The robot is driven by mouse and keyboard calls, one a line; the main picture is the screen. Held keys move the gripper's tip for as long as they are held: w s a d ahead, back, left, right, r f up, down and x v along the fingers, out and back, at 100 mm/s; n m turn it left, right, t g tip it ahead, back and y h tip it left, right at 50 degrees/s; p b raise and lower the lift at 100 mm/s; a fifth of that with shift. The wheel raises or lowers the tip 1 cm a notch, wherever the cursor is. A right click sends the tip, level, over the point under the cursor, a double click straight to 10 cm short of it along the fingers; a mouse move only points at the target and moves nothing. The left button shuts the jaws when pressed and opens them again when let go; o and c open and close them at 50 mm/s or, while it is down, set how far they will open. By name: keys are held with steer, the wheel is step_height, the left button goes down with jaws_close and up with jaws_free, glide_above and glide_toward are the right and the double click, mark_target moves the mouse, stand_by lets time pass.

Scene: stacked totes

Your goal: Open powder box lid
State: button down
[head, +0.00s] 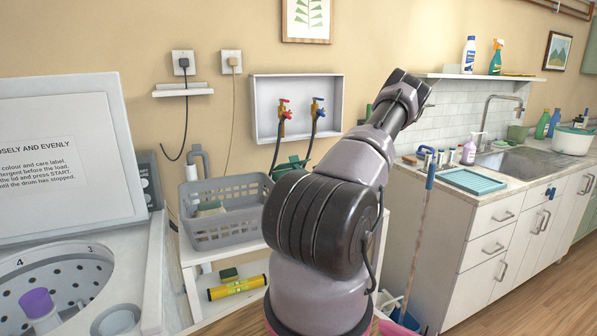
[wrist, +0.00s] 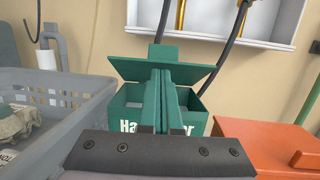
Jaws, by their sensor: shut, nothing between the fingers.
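The green powder box (wrist: 194,122) stands ahead in the wrist view, with white lettering partly hidden on its front. Its green lid (wrist: 198,73) is raised and tilted, with a gap between it and the box walls and a tab at its top edge. My gripper (wrist: 166,76) is shut and empty. Its fingers overlap the middle of the box and lid in the picture. I cannot tell whether they touch the lid. In the head view the powder box (head: 291,162) shows partly behind my arm, and my gripper is hidden there.
A grey basket (wrist: 75,90) stands close on the left, and an orange box (wrist: 265,140) with a knob is close on the right. The white wall recess with taps (head: 297,78) is behind. An open washer lid (head: 70,160) stands at far left.

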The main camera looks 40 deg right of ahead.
steer(key=shift+w+r+g, duration=0.3)
steer(key=shift+r+g, duration=0.5)
steer(key=shift+r, duration=0.1)
steer(key=w+r+g, duration=0.1)
steer(key=g, duration=0.1)
steer(key=w+r+g, duration=0.1)
steer(key=r+g, duration=0.1)
steer(key=w+r+g+y, duration=0.1)
steer(key=shift+w+d+r+g, duration=0.25)
steer(key=shift+w+g, duration=0.15)
steer(key=shift+w+d+r+g+y, duration=0.15)
steer(key=shift+w+r+g, duration=0.1)
steer(key=shift+w+g, duration=0.25)
steer(key=shift+w+d+r+g+y, duration=0.1)
steer(key=shift+w+r+g+y, duration=0.1)
steer(key=shift+w+g, duration=0.3)
steer(key=shift+w+d+r, duration=0.1)
steer(key=shift+w+r, duration=0.05)
steer(key=shift+w, duration=0.35)
steer(key=shift+w+r, duration=0.15)
steer(key=shift+w, duration=0.3)
steer(key=shift+w+d+r, duration=0.1)
steer(key=shift+w+d, duration=0.05)
steer(key=shift+w, duration=0.9)
steer(key=shift+r, duration=0.1)
steer(key=s+r, duration=0.5)
steer(key=r, duration=0.5)
steer(key=shift+a, duration=0.35)
